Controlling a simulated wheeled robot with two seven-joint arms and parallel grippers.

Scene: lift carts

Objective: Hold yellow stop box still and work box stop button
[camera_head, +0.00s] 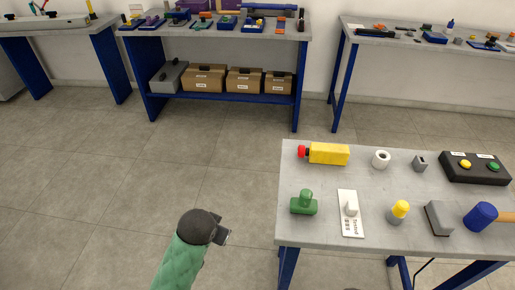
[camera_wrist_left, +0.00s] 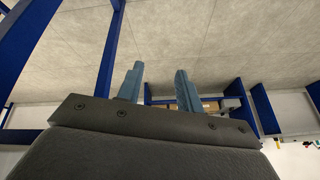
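The yellow stop box (camera_head: 329,154) lies on the grey table at its far left corner, with its red button (camera_head: 304,152) pointing left. My left gripper (camera_head: 226,236) is over the floor, left of the table and well apart from the box. In the left wrist view its two fingers (camera_wrist_left: 158,88) stand apart with nothing between them. The stop box does not show in the wrist view. My right gripper is not in view.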

